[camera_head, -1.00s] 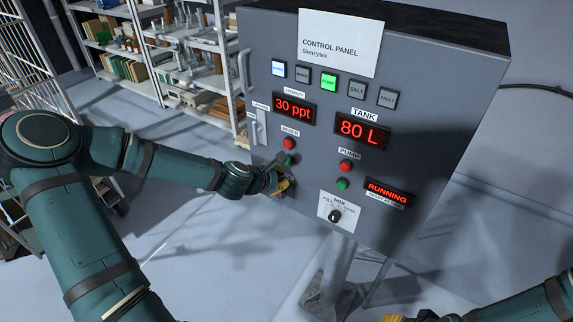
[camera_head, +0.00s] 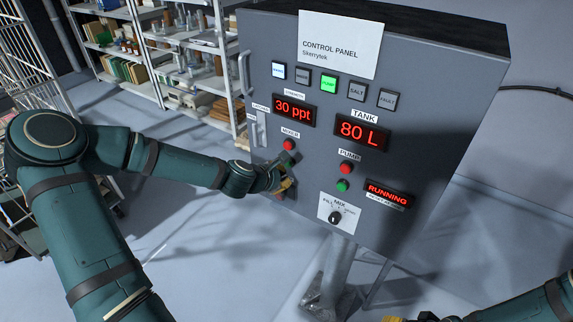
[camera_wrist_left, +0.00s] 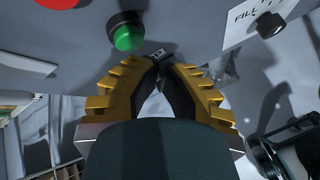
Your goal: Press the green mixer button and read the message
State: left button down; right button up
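The grey control panel (camera_head: 420,160) fills the middle of the head view. The red mixer button (camera_head: 289,145) shows below the strength display. My left gripper (camera_head: 285,184) is just below it and hides most or all of the green mixer button there. In the left wrist view the green mixer button (camera_wrist_left: 127,38) is just beyond and left of my left fingertips (camera_wrist_left: 158,56), which meet; contact is not visible. The message display (camera_head: 388,194) at lower right reads RUNNING in red. My right gripper (camera_head: 393,318) is mostly cut off at the bottom edge.
The pump buttons, red (camera_head: 346,168) and green (camera_head: 342,185), and the mix knob (camera_head: 335,217) are right of my left gripper. The displays read 30 ppt (camera_head: 294,107) and 80 L (camera_head: 362,131). The pump lamp (camera_head: 328,84) glows green. Shelves (camera_head: 190,60) stand behind left.

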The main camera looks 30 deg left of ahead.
dwell(0.7)
pick_arm(q)
jog(key=shift+w, duration=0.45)
jog(key=shift+w, duration=0.5)
dwell(0.6)
jog(key=shift+s, duration=0.9)
jog(key=shift+s, duration=0.1)
jog(key=s, duration=0.4)
jog(key=shift+s+a+p, duration=0.2)
jog(key=shift+s+p, duration=0.1)
jog(key=shift+s, duration=0.1)
